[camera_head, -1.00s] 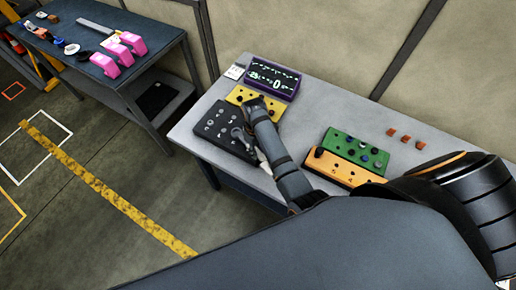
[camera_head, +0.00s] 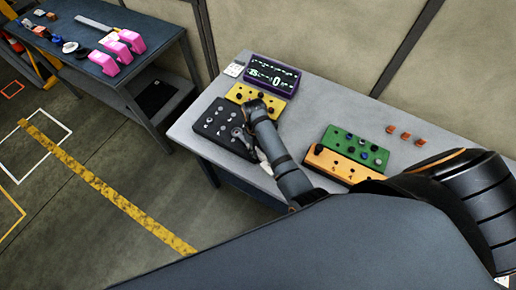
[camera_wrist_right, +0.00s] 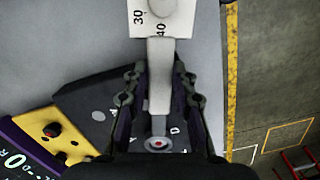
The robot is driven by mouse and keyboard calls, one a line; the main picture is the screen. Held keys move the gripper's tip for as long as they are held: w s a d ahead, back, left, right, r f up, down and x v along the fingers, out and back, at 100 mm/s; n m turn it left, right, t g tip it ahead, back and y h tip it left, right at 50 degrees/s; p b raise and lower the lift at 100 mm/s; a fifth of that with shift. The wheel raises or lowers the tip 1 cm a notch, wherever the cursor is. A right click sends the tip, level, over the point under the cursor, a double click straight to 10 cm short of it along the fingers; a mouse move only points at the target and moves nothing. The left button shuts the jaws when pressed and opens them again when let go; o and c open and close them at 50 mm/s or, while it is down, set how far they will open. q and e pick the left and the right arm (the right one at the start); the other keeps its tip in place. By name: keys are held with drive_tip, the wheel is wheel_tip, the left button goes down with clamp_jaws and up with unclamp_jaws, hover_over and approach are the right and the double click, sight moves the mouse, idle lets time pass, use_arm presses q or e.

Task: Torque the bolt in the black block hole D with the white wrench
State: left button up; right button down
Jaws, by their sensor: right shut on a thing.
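The black block (camera_head: 217,133) lies at the left end of the grey table, with several bolts and holes on top. In the right wrist view the block (camera_wrist_right: 85,97) is partly hidden by my gripper. My right gripper (camera_head: 243,135) is over the block's right side. In the wrist view this gripper (camera_wrist_right: 160,90) is shut on the white wrench (camera_wrist_right: 160,60). The wrench's scale end, marked 30 and 40, points away past the block's edge. Its round end, with a red centre, is beside a letter D; whether it sits on the bolt is unclear.
A yellow block (camera_head: 243,92) and a purple display box (camera_head: 272,77) stand behind the black block. Green (camera_head: 345,143) and orange (camera_head: 340,167) blocks and small orange-brown cubes (camera_head: 405,136) are to the right. A second table (camera_head: 85,52) holds pink items.

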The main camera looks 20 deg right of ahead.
idle(0.3)
drive_tip(key=shift+s+a+f+m, duration=0.1)
drive_tip(key=shift+s+a+m, duration=0.05)
drive_tip(key=shift+a+m, duration=0.45)
drive_tip(key=shift+s+a+f+m, duration=0.1)
drive_tip(key=shift+s+a+m, duration=0.05)
drive_tip(key=shift+a+m, duration=0.45)
drive_tip(key=shift+s+a, duration=0.1)
drive_tip(key=shift+a, duration=0.2)
